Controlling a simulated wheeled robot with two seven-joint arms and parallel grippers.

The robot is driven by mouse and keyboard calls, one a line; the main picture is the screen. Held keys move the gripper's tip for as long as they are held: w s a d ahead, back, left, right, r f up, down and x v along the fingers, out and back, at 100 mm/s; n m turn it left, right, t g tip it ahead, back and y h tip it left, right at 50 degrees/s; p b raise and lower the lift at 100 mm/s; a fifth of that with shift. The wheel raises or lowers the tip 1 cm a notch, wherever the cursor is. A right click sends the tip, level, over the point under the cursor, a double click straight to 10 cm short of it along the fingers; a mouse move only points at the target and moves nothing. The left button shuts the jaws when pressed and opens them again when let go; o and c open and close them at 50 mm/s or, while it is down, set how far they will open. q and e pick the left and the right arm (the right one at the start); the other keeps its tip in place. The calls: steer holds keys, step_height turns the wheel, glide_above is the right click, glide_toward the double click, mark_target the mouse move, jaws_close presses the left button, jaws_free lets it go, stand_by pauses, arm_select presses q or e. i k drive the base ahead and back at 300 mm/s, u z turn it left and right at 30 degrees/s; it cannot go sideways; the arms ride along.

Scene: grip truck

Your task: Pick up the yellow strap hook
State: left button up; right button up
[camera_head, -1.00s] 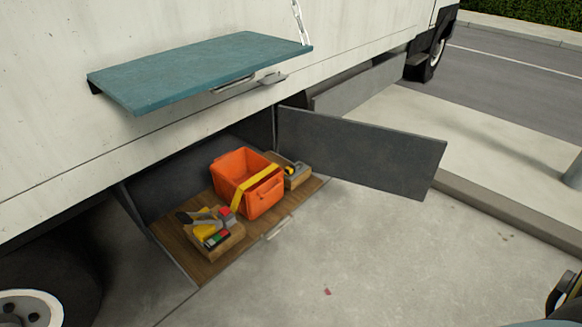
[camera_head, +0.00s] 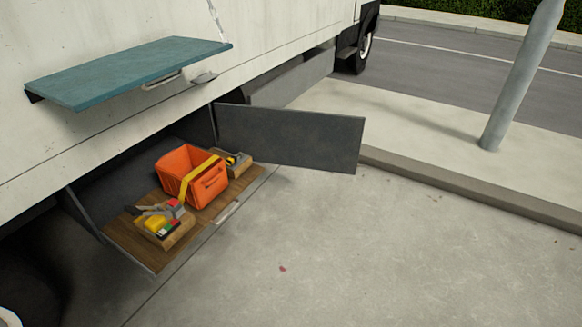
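A yellow strap (camera_head: 199,172) runs over the orange crate (camera_head: 177,184), which stands on the pulled-out wooden drawer (camera_head: 130,252) under the truck. I cannot make out the strap's hook at this size. A yellow item (camera_head: 155,223) lies among tools in the front wooden box (camera_head: 180,232); I cannot tell what it is. Neither of my grippers shows in the head view.
A second small wooden box (camera_head: 241,168) stands behind the crate. An open grey door (camera_head: 290,137) sticks out right of the compartment. A teal shelf (camera_head: 130,70) juts out above. A grey post (camera_head: 520,80) stands at right.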

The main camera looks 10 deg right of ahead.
mark_target(232, 161)
steer(key=z, duration=0.6)
steer(key=i, duration=0.9)
steer(key=u, duration=0.35)
steer(key=i, duration=1.2)
steer(key=u, duration=1.05)
